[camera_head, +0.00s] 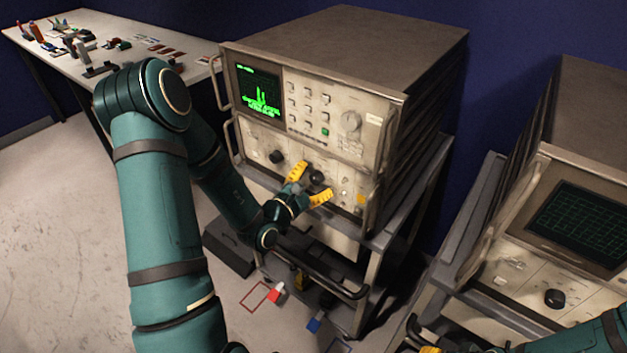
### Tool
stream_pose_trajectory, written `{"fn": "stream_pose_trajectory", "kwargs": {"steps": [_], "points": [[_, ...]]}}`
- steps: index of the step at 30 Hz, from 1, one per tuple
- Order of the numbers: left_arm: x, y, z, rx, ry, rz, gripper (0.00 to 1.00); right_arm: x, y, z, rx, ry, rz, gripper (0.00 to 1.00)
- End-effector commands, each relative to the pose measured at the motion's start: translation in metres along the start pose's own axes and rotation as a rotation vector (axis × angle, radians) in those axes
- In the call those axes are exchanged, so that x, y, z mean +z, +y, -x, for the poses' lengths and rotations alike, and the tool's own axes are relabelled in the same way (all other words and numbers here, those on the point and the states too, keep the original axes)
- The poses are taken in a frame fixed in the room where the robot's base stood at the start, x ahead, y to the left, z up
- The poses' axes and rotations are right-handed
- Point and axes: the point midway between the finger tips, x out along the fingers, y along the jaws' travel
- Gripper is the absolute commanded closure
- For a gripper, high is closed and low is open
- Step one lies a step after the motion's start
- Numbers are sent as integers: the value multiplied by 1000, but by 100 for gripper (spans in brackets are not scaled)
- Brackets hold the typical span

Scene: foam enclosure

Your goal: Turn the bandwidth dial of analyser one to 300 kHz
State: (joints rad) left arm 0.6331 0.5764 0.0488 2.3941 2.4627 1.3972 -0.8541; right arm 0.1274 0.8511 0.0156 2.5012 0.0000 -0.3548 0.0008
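An analyser (375,150) with a lit green screen (257,88) stands on a cart. Its lower panel has a dark dial (276,157) at left and another dark dial (317,177) further right. A pale round knob (351,122) sits higher up. Labels and dial settings are too small to read. My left gripper (309,184) is open, its yellow fingers spread on either side of the right dark dial. I cannot tell whether they touch it. My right gripper (430,350) is mostly cut off at the bottom edge, with only a yellow bit showing.
A second analyser (570,250) with a dark grid screen stands at right on its own cart. Handles (375,178) project from the first analyser's front. A white table (125,25) with small items stands at back left. Red and blue items (277,291) lie below.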

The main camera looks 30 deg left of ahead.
Motion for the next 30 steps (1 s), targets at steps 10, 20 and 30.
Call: {"fn": "stream_pose_trajectory", "kwargs": {"steps": [10, 20, 30], "points": [[4, 3, 0, -1, 2, 0, 34, 0, 0, 0, 0, 0, 0, 53], [46, 30, 0, 1, -2, -2, 34, 0, 0, 0, 0, 0, 0, 53], [78, 53, 0, -1, 1, 0, 34, 0, 0, 0, 0, 0, 0, 53]]}}
